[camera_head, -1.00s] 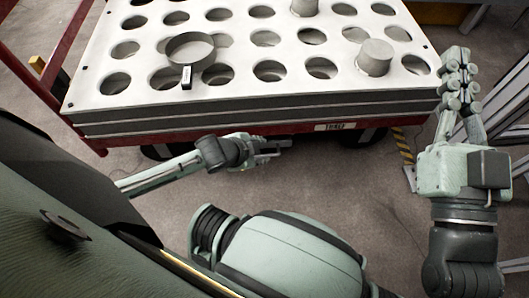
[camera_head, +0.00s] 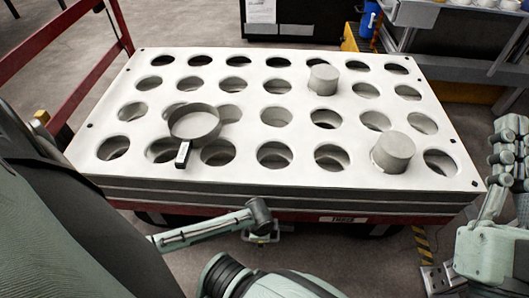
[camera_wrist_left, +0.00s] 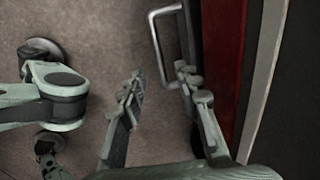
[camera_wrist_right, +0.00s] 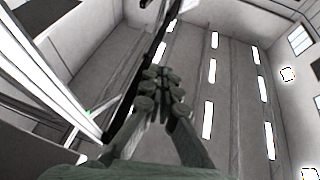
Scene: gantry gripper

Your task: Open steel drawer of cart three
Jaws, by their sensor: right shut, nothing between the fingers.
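Cart (camera_head: 300,186) has a white top plate full of round holes, a red frame and a small front label (camera_head: 343,219) too blurred to read. In the left wrist view a steel drawer handle (camera_wrist_left: 155,42) stands out beside the cart's red side (camera_wrist_left: 222,70). My left gripper (camera_wrist_left: 160,88) is open, its fingertips on either side of the handle's lower end; I cannot tell if they touch it. In the head view this gripper (camera_head: 262,236) is low at the cart's front, mostly hidden. My right gripper (camera_head: 508,140) is shut and empty, right of the cart; it also shows in its wrist view (camera_wrist_right: 160,82).
A pan-like ring with a handle (camera_head: 194,123) and two grey cylinders (camera_head: 323,79) (camera_head: 393,152) are on the plate. A red rail (camera_head: 85,75) rises at the cart's left. A workbench (camera_head: 460,75) stands behind right. Floor is open in front.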

